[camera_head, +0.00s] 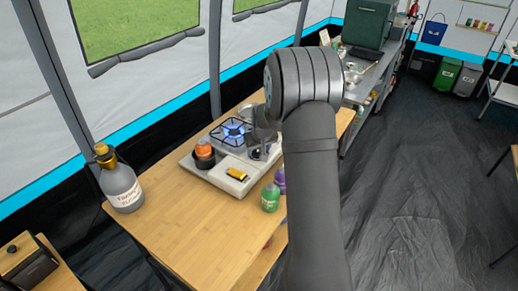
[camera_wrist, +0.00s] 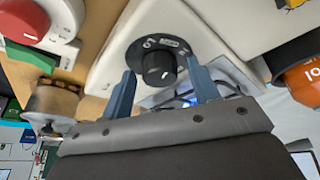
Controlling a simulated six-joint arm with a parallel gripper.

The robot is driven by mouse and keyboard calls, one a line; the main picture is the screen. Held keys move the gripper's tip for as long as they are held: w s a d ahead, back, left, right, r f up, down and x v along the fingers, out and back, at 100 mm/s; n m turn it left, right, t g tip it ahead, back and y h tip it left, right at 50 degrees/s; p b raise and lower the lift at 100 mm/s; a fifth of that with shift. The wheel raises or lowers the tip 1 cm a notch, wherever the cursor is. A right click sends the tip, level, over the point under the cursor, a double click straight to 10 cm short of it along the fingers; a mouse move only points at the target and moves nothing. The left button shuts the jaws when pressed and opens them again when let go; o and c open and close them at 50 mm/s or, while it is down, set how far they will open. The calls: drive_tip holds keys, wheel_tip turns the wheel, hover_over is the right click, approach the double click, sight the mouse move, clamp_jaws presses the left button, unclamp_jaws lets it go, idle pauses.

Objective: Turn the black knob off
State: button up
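The black knob (camera_wrist: 158,66) sits on a round black dial plate with white markings, on the face of the pale camping stove (camera_wrist: 110,65). In the wrist view my gripper (camera_wrist: 162,72) is open, with one blue-grey finger on each side of the knob. I see gaps between the fingers and the knob. In the head view the stove (camera_head: 222,175) stands on the wooden table, and its burner (camera_head: 232,130) has a blue flame. My gripper (camera_head: 262,138) is at the stove's right side there, and my arm hides much of the knob area.
An orange canister (camera_head: 204,150) stands at the stove's left end. A green bottle (camera_head: 270,198) and a purple one (camera_head: 280,178) stand close by my arm. A large grey bottle (camera_head: 122,187) is at the table's left; the table's front left is clear.

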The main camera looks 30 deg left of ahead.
drive_tip(key=c, duration=0.8)
drive_tip(key=shift+m, duration=0.3)
drive_tip(key=m+t+h, duration=0.1)
drive_tip(key=m, duration=0.2)
drive_tip(key=shift+s+a, duration=0.1)
drive_tip(key=shift+a, duration=0.1)
drive_tip(key=m+h, duration=0.1)
drive_tip(key=m, duration=0.2)
drive_tip(key=m+h, duration=0.1)
drive_tip(key=m, duration=0.1)
drive_tip(key=shift+a+m+h, duration=0.2)
drive_tip(key=shift+m+h, duration=0.1)
drive_tip(key=shift+m, duration=0.1)
drive_tip(key=m, duration=0.2)
drive_tip(key=m+h, duration=0.1)
drive_tip(key=m, duration=0.1)
drive_tip(key=m+h, duration=0.1)
drive_tip(key=m, duration=0.1)
drive_tip(key=shift+a, duration=0.25)
drive_tip(key=m, duration=0.2)
drive_tip(key=m+g+h, duration=0.1)
drive_tip(key=m, duration=0.1)
drive_tip(key=m+g+h, duration=0.1)
drive_tip(key=m, duration=0.1)
drive_tip(key=shift+w+a, duration=0.15)
drive_tip(key=shift+w, duration=0.1)
drive_tip(key=shift+m, duration=0.4)
